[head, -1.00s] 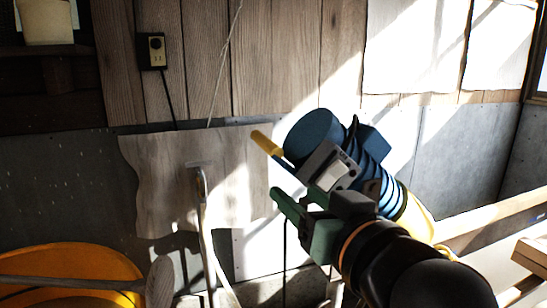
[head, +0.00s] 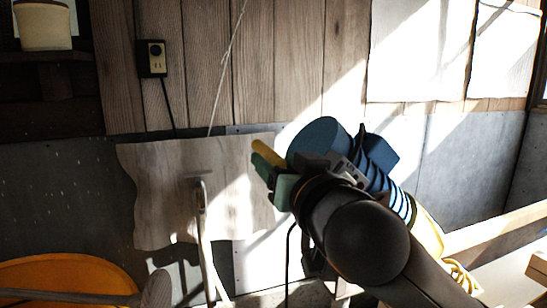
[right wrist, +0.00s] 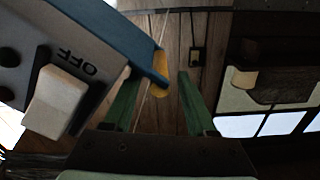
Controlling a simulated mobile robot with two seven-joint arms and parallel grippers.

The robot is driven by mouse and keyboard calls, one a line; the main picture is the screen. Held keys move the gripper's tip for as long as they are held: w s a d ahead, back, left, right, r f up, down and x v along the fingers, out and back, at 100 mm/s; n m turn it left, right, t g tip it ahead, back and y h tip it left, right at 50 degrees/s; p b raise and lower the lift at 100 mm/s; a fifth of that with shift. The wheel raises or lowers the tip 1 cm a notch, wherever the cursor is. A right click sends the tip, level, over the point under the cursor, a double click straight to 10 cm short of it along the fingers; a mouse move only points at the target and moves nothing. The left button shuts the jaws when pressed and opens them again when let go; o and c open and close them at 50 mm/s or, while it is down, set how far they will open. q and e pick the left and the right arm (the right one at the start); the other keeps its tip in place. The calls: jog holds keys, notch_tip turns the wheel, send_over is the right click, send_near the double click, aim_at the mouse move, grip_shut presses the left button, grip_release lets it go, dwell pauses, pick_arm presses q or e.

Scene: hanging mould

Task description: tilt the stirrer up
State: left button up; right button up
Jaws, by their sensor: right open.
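The stirrer (head: 318,140) is a blue motor unit with a round blue end, a striped body and a yellow handle (head: 268,153) sticking out to its left. It leans at a slant in the head view. In the right wrist view its grey switch housing (right wrist: 88,68), marked OFF, fills the left side. My right gripper (head: 268,177) is open, with its green fingers just below the handle in the head view. In the right wrist view the yellow handle (right wrist: 160,63) shows between the fingertips, nearer the left finger. Contact cannot be told. My forearm hides the stirrer's lower part.
A wall outlet (head: 153,58) with a cord is behind. A pale sheet (head: 160,190) hangs against the grey wall. An orange tub (head: 75,274) stands at lower left, with a metal-topped pole (head: 202,225) beside it. Wooden rails (head: 500,226) are at right.

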jog(key=shift+x, duration=1.05)
grip_shut()
dwell(0.7)
